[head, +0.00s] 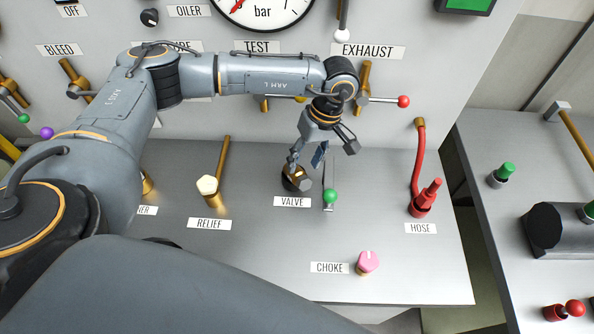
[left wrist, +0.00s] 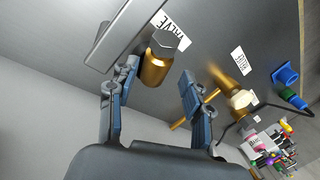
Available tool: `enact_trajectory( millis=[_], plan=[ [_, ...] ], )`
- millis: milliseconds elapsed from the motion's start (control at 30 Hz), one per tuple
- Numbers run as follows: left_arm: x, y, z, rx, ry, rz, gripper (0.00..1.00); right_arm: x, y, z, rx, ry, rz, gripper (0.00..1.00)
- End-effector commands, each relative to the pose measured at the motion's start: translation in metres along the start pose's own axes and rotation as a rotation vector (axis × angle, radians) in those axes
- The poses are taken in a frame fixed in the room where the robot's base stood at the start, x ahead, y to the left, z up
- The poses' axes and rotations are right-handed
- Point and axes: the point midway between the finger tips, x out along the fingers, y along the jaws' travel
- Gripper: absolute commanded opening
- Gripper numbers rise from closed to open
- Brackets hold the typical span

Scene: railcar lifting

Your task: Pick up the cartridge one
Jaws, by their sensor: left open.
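No label in view reads cartridge one. A brass cylinder with a dark grey hex head (head: 296,179) stands in the sloped panel by the VALVE label. It also shows in the left wrist view as a brass body (left wrist: 156,68) with a grey hex top. My left gripper (head: 320,156) is open and empty just above this part, pointing down. In the left wrist view my left gripper (left wrist: 158,76) has its fingers spread, with the brass part beyond and between them. I cannot tell whether a finger touches it. My right gripper is not in view.
A green-knobbed lever (head: 330,197) stands close to the right of the brass part. A brass relief fitting (head: 208,187) is to its left, a red hose (head: 418,160) farther right, and a pink choke knob (head: 367,262) nearer. An exhaust lever with a red knob (head: 403,101) is above.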

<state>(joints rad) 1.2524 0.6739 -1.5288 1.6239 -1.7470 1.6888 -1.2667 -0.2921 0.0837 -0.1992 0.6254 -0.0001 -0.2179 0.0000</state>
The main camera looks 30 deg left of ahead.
Motion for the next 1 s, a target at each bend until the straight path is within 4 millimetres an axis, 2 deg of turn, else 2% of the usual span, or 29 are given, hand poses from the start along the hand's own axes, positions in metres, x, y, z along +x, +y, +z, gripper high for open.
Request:
enact_trajectory(
  millis=[33, 167, 333, 600, 833, 867, 1000],
  plan=[
    [0.002, -0.002, 0.001, 0.0, -0.001, -0.006, 0.5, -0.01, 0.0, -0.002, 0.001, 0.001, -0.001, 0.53],
    [0.02, 0.0, 0.002, -0.001, -0.001, -0.006, 0.5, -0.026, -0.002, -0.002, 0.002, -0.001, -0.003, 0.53],
    [0.042, 0.001, 0.002, 0.0, -0.001, -0.004, 0.5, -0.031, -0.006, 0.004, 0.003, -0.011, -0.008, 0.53],
    [0.046, 0.002, 0.002, 0.0, 0.0, -0.001, 0.5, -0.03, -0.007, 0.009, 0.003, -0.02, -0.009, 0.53],
    [0.045, 0.002, 0.002, 0.0, 0.0, -0.001, 0.03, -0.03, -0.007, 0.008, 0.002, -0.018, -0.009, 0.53],
    [0.045, 0.002, 0.002, 0.0, 0.0, -0.001, 0.0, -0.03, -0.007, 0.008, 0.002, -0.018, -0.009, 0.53],
    [0.044, 0.002, 0.002, -0.001, 0.0, 0.0, 0.0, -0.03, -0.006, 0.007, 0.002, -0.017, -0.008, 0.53]
  ],
)
